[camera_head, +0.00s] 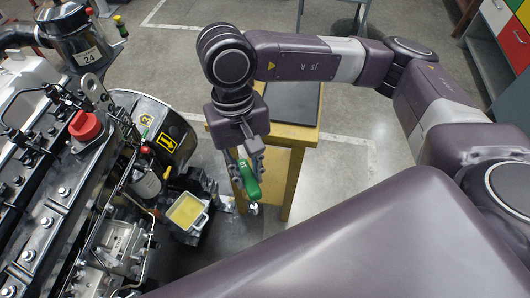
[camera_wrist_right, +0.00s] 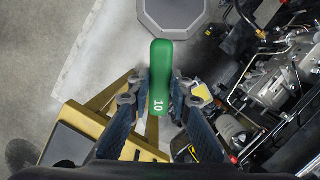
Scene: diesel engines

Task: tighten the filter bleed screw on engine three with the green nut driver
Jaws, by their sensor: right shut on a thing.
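My right gripper (camera_head: 246,160) is shut on the green nut driver (camera_head: 249,182), in the open space right of the engine. The driver's metal socket end shows just below the handle in the head view. In the right wrist view the green handle (camera_wrist_right: 161,75), marked 10, sits between the two fingers of the gripper (camera_wrist_right: 162,98). The engine (camera_head: 60,200) fills the left of the head view. A yellow tag (camera_head: 145,119) on it seems to read 3. I cannot make out the bleed screw. My left gripper is not in view.
A yellow-framed table (camera_head: 296,133) with a dark top stands behind the right gripper. A small tray (camera_head: 203,221) with yellow contents is beside the engine, left of the driver. A red cap (camera_head: 86,126) tops the engine. Grey floor is open at the back.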

